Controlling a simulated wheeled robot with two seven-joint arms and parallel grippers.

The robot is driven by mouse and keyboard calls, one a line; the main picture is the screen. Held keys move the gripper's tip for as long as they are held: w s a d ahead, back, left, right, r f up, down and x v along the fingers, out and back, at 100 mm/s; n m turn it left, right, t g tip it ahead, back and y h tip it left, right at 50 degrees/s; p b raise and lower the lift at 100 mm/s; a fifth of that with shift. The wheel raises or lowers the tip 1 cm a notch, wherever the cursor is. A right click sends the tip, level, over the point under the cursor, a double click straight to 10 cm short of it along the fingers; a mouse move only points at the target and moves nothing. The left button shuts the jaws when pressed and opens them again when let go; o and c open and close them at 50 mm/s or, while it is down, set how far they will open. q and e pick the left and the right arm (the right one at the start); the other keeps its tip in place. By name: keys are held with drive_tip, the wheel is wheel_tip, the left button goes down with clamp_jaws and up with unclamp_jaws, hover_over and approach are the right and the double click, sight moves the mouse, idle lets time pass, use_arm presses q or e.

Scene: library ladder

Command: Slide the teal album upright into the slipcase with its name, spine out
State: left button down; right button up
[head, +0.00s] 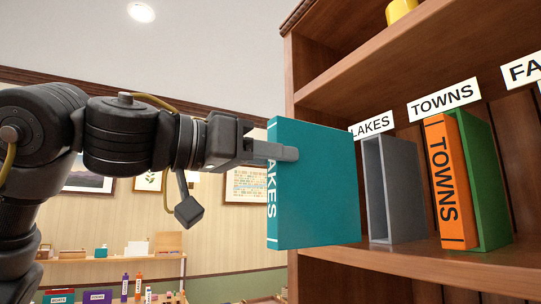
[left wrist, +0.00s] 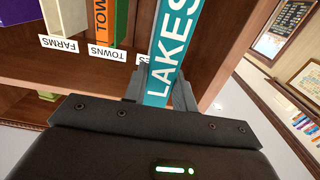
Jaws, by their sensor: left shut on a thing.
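The teal album (head: 318,190) is upright in the head view, its LAKES spine facing left. My left gripper (head: 285,153) is shut on it near the spine and holds it in front of the bookcase. In the left wrist view the teal album (left wrist: 172,45) shows its spine between the fingers (left wrist: 160,88). The grey slipcase (head: 405,190) stands on the shelf under the LAKES label (head: 371,125), just right of the album. My right gripper is not in view.
An orange TOWNS album (head: 447,180) sits in a green slipcase (head: 487,180) to the right. The bookcase side panel (head: 305,85) stands behind the album. The shelf edge (head: 400,262) runs below the slipcases. A yellow object (head: 400,10) is on the upper shelf.

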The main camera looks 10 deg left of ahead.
sight(302, 160)
use_arm(q)
drive_tip(key=shift+p+x, duration=0.35)
drive_tip(key=shift+x, duration=2.45)
drive_tip(key=shift+b, duration=0.7)
